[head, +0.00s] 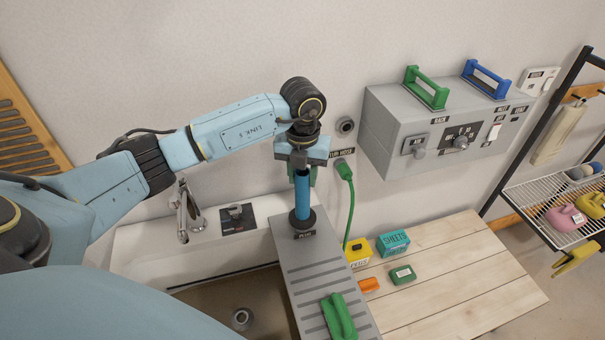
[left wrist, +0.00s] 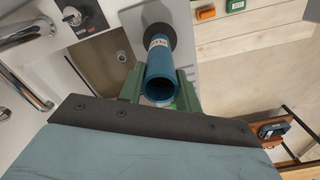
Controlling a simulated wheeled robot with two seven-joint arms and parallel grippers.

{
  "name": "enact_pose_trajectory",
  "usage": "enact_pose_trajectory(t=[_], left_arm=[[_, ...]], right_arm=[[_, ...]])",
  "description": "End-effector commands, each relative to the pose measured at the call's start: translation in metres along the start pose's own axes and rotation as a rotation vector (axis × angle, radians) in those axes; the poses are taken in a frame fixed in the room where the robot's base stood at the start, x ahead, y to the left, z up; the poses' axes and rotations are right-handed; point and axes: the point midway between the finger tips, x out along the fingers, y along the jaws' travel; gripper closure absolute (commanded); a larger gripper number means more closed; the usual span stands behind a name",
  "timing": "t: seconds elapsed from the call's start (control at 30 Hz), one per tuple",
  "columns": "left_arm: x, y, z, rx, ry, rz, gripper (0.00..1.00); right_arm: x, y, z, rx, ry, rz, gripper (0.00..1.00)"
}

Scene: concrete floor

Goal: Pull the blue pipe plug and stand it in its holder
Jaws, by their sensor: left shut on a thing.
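The blue pipe plug (head: 302,202) is a blue tube standing about upright on the grey ribbed board beside the sink. Its lower end meets the round black holder (head: 303,222), which has a label at its front. Whether it is fully seated I cannot tell. My left gripper (head: 302,178) is shut on the tube's upper part from above. In the left wrist view the tube (left wrist: 160,70) shows its open end and a white label between the green fingers, with the black holder (left wrist: 160,38) beyond. My right gripper is not in view.
A grey wall box (head: 400,115) with green and blue handles, a round wall fitting (head: 345,126) and a green hose (head: 347,195) are to the right. Small boxes stand on the wooden bench (head: 470,262). The tap (head: 184,210) is left.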

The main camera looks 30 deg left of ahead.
Motion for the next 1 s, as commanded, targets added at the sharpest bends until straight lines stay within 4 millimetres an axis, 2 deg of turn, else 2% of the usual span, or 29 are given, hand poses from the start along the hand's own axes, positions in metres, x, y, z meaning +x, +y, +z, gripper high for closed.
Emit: enact_pose_trajectory(t=[1.0], left_arm=[[0.025, 0.0, 0.0, 0.0, 0.0, 0.0, 0.94]], right_arm=[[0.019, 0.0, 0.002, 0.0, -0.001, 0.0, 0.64]])
